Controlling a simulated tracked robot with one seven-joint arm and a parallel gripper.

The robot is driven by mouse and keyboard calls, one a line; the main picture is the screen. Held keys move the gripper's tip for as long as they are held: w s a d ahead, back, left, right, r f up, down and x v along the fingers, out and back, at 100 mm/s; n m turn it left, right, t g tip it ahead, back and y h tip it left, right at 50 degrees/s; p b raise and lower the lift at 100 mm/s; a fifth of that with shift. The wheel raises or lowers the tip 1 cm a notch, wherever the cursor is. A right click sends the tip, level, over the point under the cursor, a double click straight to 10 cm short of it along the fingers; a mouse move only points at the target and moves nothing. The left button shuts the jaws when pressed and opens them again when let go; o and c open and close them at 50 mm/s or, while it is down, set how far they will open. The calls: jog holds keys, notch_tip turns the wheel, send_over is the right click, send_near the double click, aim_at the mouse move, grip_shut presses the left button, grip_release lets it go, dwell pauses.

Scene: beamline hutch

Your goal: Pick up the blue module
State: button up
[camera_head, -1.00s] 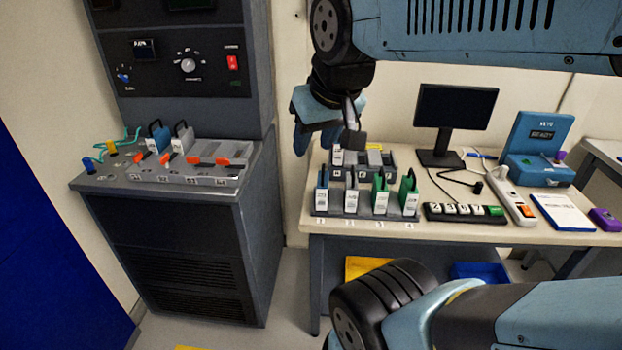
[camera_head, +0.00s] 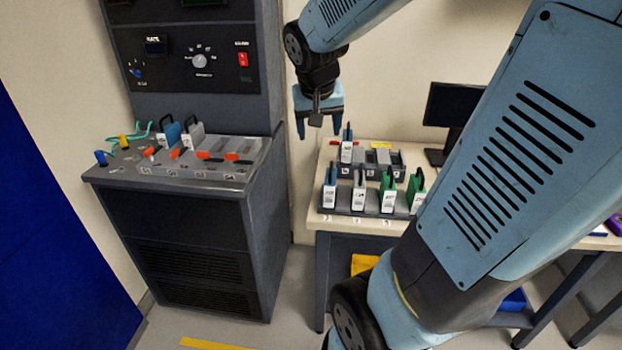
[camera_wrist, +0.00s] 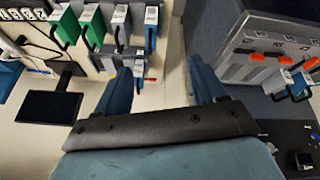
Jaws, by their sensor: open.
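Several blue modules show. One stands upright in the leftmost slot of the front rack (camera_head: 343,210) on the table; this blue module (camera_head: 330,187) has a white label and also shows in the wrist view (camera_wrist: 151,28). A third blue module (camera_head: 171,131) sits in the console at left. My gripper (camera_head: 319,128) is open and empty, fingers pointing down, in the air above the rear rack's left end. In the wrist view its fingers (camera_wrist: 162,88) are apart with nothing between.
A grey module (camera_head: 359,188) and two green modules (camera_head: 388,190) stand in the front rack. The console (camera_head: 200,185) with orange levers is at left, a gap between it and the table. A monitor (camera_head: 452,104) stands behind my arm, which hides the table's right part.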

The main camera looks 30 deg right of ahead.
jog(key=w+d+f+m+g+h, duration=0.1)
jog(key=w+d+f+m+h, duration=0.1)
jog(key=w+d+f, duration=0.6)
send_near(330, 184)
jog(key=shift+m, duration=0.3)
jog(key=shift+w+d+f, duration=1)
jog(key=shift+w+f, duration=0.15)
jog(key=shift+f, duration=0.1)
jog(key=shift+w+d+f, duration=1)
jog(key=shift+w+f, duration=0.2)
jog(key=shift+w+d+f, duration=1.05)
jog(key=shift+w+f, duration=0.1)
jog(key=shift+f, duration=0.1)
jog(key=shift+c, duration=0.4)
jog(key=c, duration=1.2)
jog(key=shift+r, duration=0.1)
